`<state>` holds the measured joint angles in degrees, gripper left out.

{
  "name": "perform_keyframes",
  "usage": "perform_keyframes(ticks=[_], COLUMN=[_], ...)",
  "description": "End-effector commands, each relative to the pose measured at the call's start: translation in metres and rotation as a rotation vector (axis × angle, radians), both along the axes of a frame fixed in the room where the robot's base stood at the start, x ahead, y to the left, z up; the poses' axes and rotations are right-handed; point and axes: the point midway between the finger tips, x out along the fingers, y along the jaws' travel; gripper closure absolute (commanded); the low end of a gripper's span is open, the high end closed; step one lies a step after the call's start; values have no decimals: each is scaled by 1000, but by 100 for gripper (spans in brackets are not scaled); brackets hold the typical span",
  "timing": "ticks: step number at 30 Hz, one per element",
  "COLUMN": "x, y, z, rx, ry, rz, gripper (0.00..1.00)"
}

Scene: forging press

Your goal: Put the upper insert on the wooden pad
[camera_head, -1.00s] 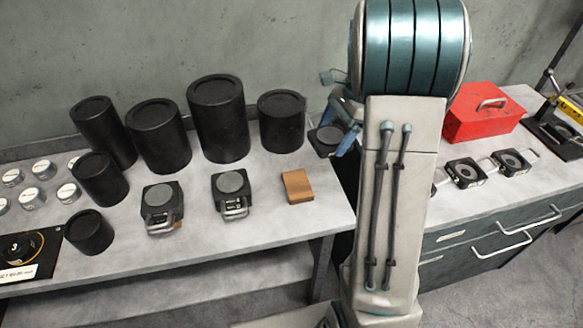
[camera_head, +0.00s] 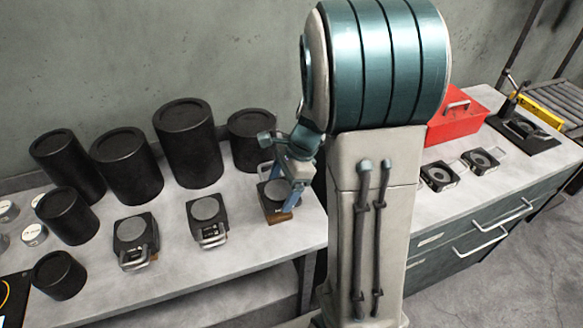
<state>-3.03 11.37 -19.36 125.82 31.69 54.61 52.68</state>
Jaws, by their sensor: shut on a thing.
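My gripper (camera_head: 285,178) is shut on the upper insert (camera_head: 269,209), a dark square block with a grey round disc on top. I hold it at the right part of the left table. The wooden pad (camera_head: 279,219) is directly below the insert, and only its brown front edge shows. The insert mostly covers the pad. I cannot tell whether the insert touches the pad or hovers just above it. My gripper hides part of the insert's right side.
Two similar inserts, one nearer (camera_head: 208,219) and one further left (camera_head: 134,240), stand on the table (camera_head: 180,270). Tall black cylinders (camera_head: 187,140) stand behind. A red toolbox (camera_head: 455,120) and two more blocks (camera_head: 438,176) sit on the right bench. Some table front is clear.

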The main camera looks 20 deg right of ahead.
Motion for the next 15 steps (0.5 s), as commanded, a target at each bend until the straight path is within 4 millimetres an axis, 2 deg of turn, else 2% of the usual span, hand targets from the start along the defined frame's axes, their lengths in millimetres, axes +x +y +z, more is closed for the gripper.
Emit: perform_keyframes(ticks=[5, 15], x=[-4, -4], y=[5, 5], z=[-5, -41], rx=[0, 0], ry=[-2, -1], rz=[-1, 0], gripper=[89, 89])
